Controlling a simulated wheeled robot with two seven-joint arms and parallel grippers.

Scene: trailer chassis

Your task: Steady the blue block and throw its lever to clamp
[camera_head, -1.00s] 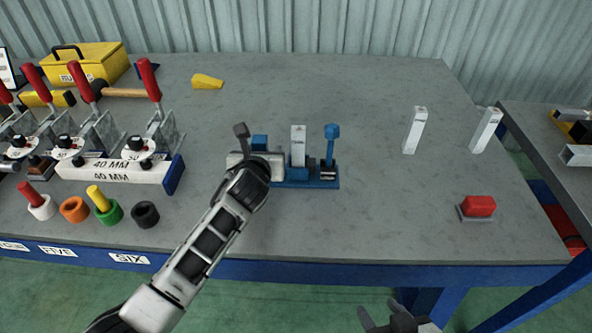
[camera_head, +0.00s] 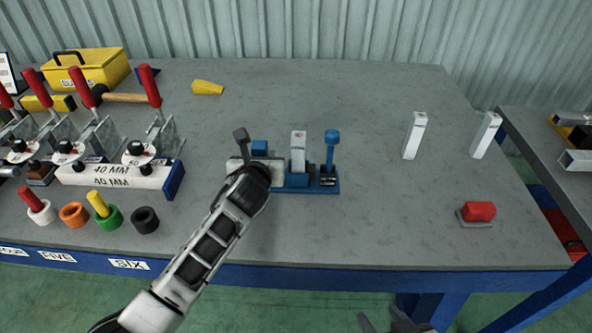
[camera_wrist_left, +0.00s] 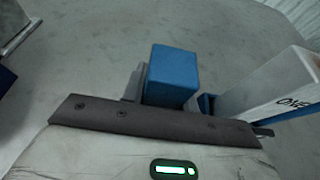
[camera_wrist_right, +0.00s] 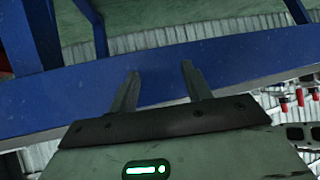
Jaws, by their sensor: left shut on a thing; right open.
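The blue block (camera_head: 325,182) sits on the grey bench, with a white upright piece (camera_head: 298,150) standing in it. Its blue lever (camera_head: 332,150) stands upright on the right side. My left gripper (camera_head: 256,155) is shut on the block's blue post at its left end. That blue post (camera_wrist_left: 172,75) shows between the fingers in the left wrist view; the white piece marked "ONE" (camera_wrist_left: 280,88) is just to its right. My right gripper (camera_head: 395,320) is open and empty, low in front of the bench; its spread fingers (camera_wrist_right: 160,85) show in the right wrist view.
Red-handled clamps (camera_head: 150,88) on a white "40 MM" block (camera_head: 115,176) stand left, with several coloured rings (camera_head: 74,214) before them. Two white posts (camera_head: 414,135) and a red button (camera_head: 479,211) are at right. Bench between lever and button is clear.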

